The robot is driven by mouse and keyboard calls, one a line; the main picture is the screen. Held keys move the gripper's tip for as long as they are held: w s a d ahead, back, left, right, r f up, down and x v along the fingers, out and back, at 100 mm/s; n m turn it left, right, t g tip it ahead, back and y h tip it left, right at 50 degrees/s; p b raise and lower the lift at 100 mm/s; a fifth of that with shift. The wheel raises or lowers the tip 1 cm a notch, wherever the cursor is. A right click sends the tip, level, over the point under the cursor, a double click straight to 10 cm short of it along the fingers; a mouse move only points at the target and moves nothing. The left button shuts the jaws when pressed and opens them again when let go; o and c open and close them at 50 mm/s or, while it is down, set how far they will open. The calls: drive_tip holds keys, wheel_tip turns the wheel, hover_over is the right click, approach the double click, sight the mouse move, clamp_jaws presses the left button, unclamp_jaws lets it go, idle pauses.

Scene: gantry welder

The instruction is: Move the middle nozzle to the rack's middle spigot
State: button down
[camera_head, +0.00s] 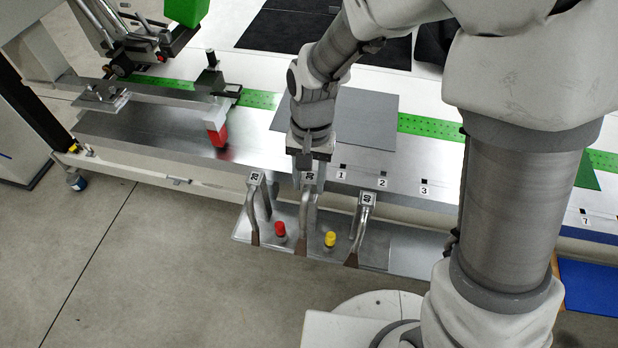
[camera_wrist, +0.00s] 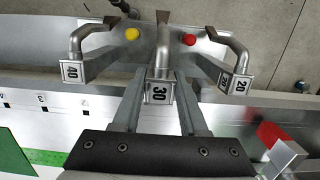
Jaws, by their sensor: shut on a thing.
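The middle nozzle, a bent metal tube with a square end marked 30 (camera_head: 306,212), is between the fingers of my gripper (camera_head: 309,176), at the rack (camera_head: 410,258). In the wrist view my gripper (camera_wrist: 156,100) is shut on this middle nozzle (camera_wrist: 160,57), with a finger on each side of its marked end. Its far end is by a brown piece (camera_wrist: 163,17) in line with it; I cannot tell whether it is seated there. The nozzle marked 20 (camera_head: 255,205) stands to the left and the nozzle marked 40 (camera_head: 361,222) to the right in the head view.
A red knob (camera_head: 280,229) and a yellow knob (camera_head: 329,239) stand between the nozzles. Behind is a metal bench with numbered marks (camera_head: 382,183), a grey plate (camera_head: 350,115) and a green perforated strip (camera_head: 428,127). A red-tipped block (camera_head: 217,136) stands at left.

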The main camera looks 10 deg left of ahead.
drive_tip(key=shift+f+b, duration=1.45)
drive_tip(key=shift+f, duration=0.45)
drive_tip(key=shift+c, duration=1.8)
unclamp_jaws()
wheel_tip(320, 180, up, 16)
drive_tip(key=w+p, duration=0.2)
drive_tip(key=s+d+r+t, duration=0.3)
drive_tip(key=s+d, duration=0.2)
drive_tip(key=d, duration=0.5)
drive_tip(key=s+d+r+t, duration=0.4)
drive_tip(key=s+d, duration=0.1)
drive_tip(key=d, duration=0.5)
drive_tip(key=shift+r+n, duration=0.3)
drive_tip(key=shift+n, duration=0.1)
drive_tip(key=shift+s, duration=0.1)
